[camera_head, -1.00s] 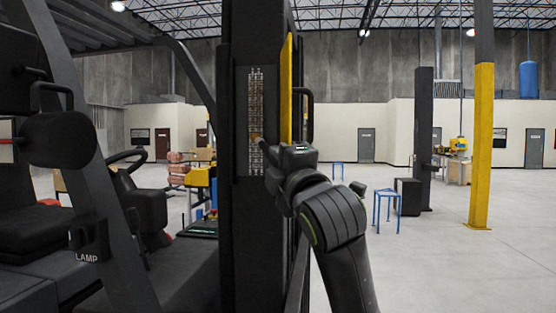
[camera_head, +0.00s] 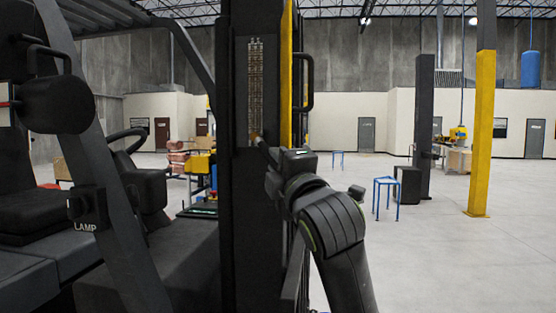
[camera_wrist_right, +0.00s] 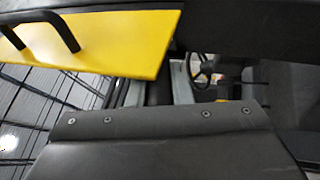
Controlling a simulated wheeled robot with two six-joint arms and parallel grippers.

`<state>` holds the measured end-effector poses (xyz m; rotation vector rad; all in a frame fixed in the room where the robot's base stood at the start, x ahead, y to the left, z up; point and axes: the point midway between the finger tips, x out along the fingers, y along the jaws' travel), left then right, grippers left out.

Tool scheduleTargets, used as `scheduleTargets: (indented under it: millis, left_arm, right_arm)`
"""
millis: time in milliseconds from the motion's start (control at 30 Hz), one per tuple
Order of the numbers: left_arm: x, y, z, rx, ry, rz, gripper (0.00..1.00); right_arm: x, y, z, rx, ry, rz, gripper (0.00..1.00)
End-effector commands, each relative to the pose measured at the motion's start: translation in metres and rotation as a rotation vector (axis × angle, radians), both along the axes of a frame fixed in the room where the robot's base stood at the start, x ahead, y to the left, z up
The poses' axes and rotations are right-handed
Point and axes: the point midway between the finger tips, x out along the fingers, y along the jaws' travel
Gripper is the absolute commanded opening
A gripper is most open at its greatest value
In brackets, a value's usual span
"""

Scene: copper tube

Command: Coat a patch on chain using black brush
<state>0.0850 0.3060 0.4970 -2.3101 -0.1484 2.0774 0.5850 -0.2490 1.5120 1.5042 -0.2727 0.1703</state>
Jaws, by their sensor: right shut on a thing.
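The chain (camera_head: 255,85) runs upright in a slot on the dark mast of a forklift. My right gripper (camera_head: 276,158) is just below and right of the chain's lower end, shut on the black brush (camera_head: 264,147). The brush tilts up to the left, its brownish tip at the chain's lower end. I cannot tell whether the tip touches the chain. No coated patch can be made out. The chain and brush do not show in the right wrist view. My left gripper is not in view.
The forklift mast (camera_head: 240,220) stands close in front, with a yellow panel (camera_head: 287,75) and black handle (camera_head: 305,80) at its right. The yellow panel also fills the upper left of the right wrist view (camera_wrist_right: 110,35). Open floor (camera_head: 440,250) lies to the right.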

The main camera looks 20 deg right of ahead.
Motion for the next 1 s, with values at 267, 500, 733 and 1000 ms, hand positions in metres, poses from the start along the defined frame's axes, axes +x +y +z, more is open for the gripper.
scheduleTargets:
  millis: [267,500,733,1000]
  left_arm:
    - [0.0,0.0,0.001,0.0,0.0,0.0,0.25]
    - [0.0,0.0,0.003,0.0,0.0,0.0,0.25]
    - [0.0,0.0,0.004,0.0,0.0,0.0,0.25]
    - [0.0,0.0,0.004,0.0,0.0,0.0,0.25]
  right_arm:
    - [-0.001,0.0,0.001,0.0,-0.001,0.0,0.0]
    - [-0.018,0.012,0.002,0.001,-0.003,0.003,0.0]
    - [-0.037,0.026,0.001,0.002,-0.003,0.004,0.0]
    - [-0.05,0.034,0.001,0.0,-0.001,0.0,0.0]
